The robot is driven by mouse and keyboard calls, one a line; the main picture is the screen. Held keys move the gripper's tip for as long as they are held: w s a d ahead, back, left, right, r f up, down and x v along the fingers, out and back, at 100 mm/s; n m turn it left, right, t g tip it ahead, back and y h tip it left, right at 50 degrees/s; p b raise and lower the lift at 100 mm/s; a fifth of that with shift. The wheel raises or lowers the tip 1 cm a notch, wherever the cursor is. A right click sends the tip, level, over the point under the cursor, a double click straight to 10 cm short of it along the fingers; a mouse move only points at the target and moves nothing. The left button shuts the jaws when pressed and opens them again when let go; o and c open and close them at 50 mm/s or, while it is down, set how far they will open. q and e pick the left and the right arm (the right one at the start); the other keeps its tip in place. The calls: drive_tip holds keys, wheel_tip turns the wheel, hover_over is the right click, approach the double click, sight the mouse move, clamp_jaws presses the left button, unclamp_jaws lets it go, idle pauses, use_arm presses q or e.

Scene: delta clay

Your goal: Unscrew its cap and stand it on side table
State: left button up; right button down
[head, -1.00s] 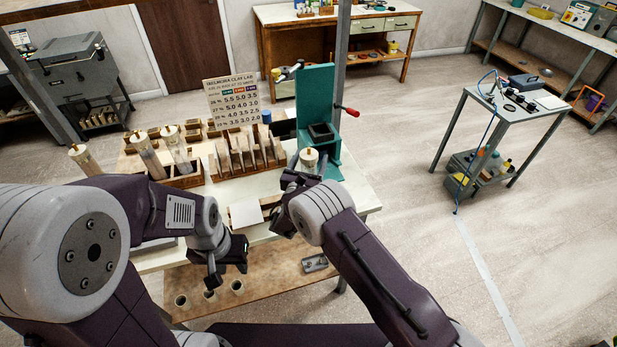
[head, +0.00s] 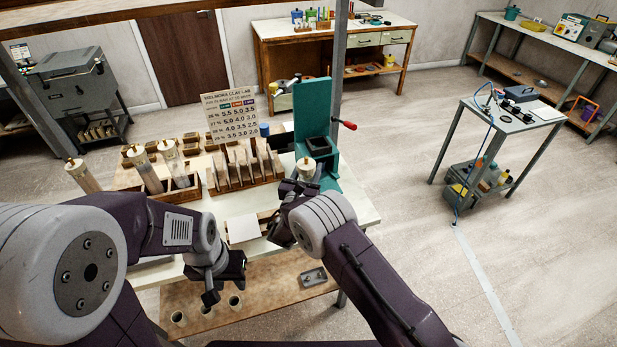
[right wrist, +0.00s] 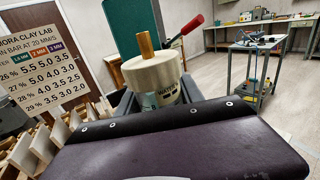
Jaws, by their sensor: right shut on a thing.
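My right gripper (head: 290,208) is shut on a pale container (right wrist: 161,98) with printed lettering. A cream cap (right wrist: 151,70) with a brass-coloured peg on top sits on this container. In the head view the cap (head: 307,165) shows just in front of the green press, close to upright. The container's lower part is hidden by my gripper. My left gripper (head: 224,281) is open and empty, in front of the workbench's near edge and left of the right gripper. A small grey side table (head: 532,121) stands apart at the right, with instruments on top.
The green press (head: 313,105) with a red handle is close behind the held container. Several clear tubes (head: 146,176) and a wooden rack (head: 243,180) fill the workbench's left. A sign (head: 231,115) stands behind. The floor between workbench and side table is open.

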sight(313, 162)
drive_tip(key=r, duration=0.2)
drive_tip(key=d+r+b, duration=0.1)
drive_tip(key=shift+s+r, duration=0.1)
drive_tip(key=shift+s, duration=0.2)
drive_tip(key=s+d+r+b, duration=0.2)
drive_tip(key=s+d+r, duration=0.3)
drive_tip(key=d, duration=0.4)
drive_tip(key=shift+s+r, duration=0.35)
drive_tip(key=shift+r, duration=0.35)
drive_tip(key=c, duration=1.7)
unclamp_jaws()
clamp_jaws()
